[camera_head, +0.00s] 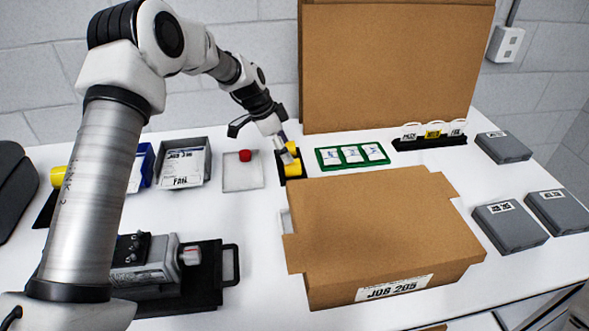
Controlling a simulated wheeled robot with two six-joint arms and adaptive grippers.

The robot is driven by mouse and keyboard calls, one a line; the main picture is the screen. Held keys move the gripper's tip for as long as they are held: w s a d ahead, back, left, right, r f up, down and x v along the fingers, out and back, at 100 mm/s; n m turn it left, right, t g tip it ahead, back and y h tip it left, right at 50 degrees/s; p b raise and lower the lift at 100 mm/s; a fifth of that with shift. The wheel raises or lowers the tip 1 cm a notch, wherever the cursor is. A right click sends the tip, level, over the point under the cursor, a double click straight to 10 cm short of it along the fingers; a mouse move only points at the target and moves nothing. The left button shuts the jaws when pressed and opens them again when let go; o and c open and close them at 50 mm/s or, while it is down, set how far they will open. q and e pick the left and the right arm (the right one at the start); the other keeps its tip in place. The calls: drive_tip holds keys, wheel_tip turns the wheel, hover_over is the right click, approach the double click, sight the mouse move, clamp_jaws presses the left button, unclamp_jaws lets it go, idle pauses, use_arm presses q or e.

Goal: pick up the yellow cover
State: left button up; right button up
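A yellow cover (293,168) sits in a small black holder at the back middle of the table, with another yellow part (291,148) just above it, close to my gripper. My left gripper (280,145) reaches down from the upper left and is right over the holder. Its fingertips are small and overlap the yellow parts, so I cannot tell whether they are open or closed on one. Another yellow piece (57,176) stands at the far left, partly hidden behind my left arm. My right gripper is not in view.
A tall brown board (390,65) stands behind. A green tray (330,158), a red button pad (242,172), a grey bin (185,165), a motor unit (150,268) and several grey cases (510,226) surround it.

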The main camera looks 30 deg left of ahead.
sight(294, 163)
use_arm(q)
drive_tip(key=p+x, duration=0.1)
drive_tip(key=x, duration=0.2)
drive_tip(key=p+x, duration=0.1)
drive_tip(key=x, duration=0.2)
drive_tip(key=shift+s+d, duration=0.1)
drive_tip(key=shift+d, duration=0.15)
drive_tip(key=shift+f, duration=0.3)
drive_tip(key=shift+r, duration=0.1)
drive_tip(key=c, duration=0.8)
